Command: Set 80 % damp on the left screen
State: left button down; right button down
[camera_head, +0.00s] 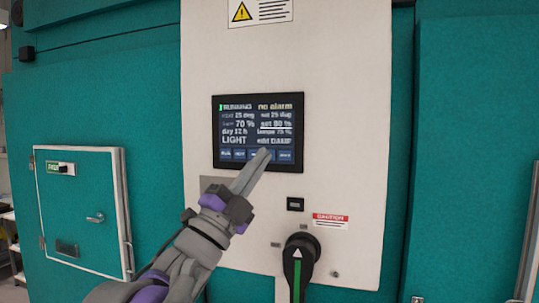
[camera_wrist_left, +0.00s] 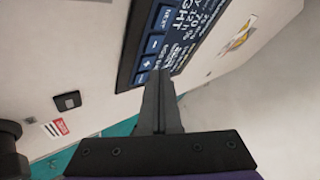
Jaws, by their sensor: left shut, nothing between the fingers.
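The screen (camera_head: 258,131) is a dark panel in a black frame on the white cabinet front. It reads "RUNNING", "no alarm", 70 % on the left, an underlined "set 80 %" on the right, and "edit DAMP" below. Blue buttons line its bottom edge. My left gripper (camera_head: 265,153) is shut and empty, its fingertips over the right half of the button row, partly hiding one button. In the left wrist view the shut fingers (camera_wrist_left: 160,77) are at the screen's (camera_wrist_left: 180,35) button edge, near the minus and plus buttons. I cannot tell whether they touch. My right gripper is out of view.
Below the screen are a black-and-green rotary handle (camera_head: 298,262), a caution label (camera_head: 330,221) and a small black switch plate (camera_head: 295,204). A small teal door (camera_head: 82,210) with a latch is at the left. A warning sign (camera_head: 260,11) hangs above.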

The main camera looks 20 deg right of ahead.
pick_arm(q)
jog(key=shift+s, duration=0.1)
jog(key=s+a, duration=0.1)
jog(key=s, duration=0.1)
jog(key=s+a, duration=0.2)
dwell(0.6)
